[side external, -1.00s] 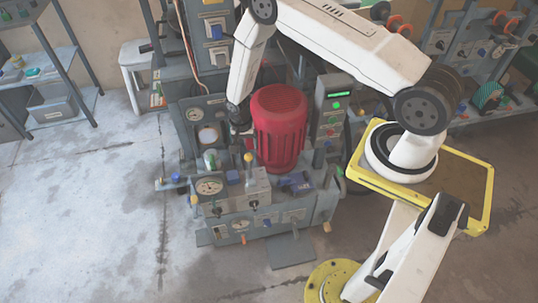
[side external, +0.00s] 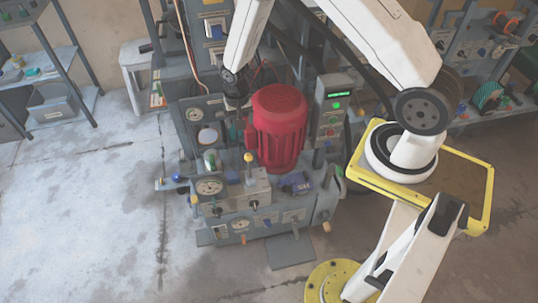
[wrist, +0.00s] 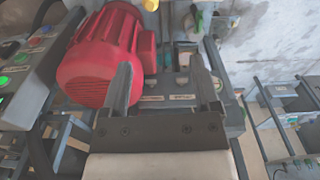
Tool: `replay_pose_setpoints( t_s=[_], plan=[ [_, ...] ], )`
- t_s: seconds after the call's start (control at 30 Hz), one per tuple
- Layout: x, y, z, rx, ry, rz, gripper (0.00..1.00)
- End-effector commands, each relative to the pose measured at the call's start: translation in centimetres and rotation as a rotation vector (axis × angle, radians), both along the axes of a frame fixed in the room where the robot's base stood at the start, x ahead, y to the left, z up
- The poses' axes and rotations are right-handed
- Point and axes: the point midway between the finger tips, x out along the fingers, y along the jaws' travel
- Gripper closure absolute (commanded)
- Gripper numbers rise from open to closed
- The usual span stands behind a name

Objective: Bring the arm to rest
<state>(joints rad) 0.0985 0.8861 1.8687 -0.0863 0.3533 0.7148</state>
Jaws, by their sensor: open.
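My gripper (side external: 236,97) hangs beside the upper left of the red ribbed motor (side external: 279,128) in the side external view, above the press bench. In the wrist view, the two fingers of my gripper (wrist: 162,80) stand wide apart with nothing held between them. The red motor (wrist: 92,75) lies to the left of and beyond the fingers there, its ribbed end facing the camera. The left finger overlaps the motor in the picture; I cannot tell the exact gap. My white arm (side external: 385,40) reaches over from the yellow-edged stand at the right.
The grey press bench (side external: 282,217) carries gauges, knobs and a yellow-topped lever (side external: 249,165). A control box with a green display (side external: 332,105) stands right of the motor. A shelf rack (side external: 60,85) stands at far left. The floor at left is clear.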

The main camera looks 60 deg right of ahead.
Motion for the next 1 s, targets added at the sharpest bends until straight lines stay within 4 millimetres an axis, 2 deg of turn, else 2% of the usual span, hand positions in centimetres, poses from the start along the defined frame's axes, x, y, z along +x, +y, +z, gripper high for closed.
replay_pose_setpoints(
  t_s=[0.03,0.2,0.5,0.8,1.0],
  plan=[
    [-0.2,0.3,1.4,0.000,-0.012,0.030,0.21],
    [-1.5,1.1,5.1,-0.004,-0.038,0.142,0.21],
    [-4.7,2.5,10.8,-0.016,-0.086,0.336,0.21],
    [-9.0,3.7,15.2,-0.037,-0.134,0.530,0.21],
    [-12.0,4.3,17.0,-0.052,-0.162,0.647,0.21]
  ],
)
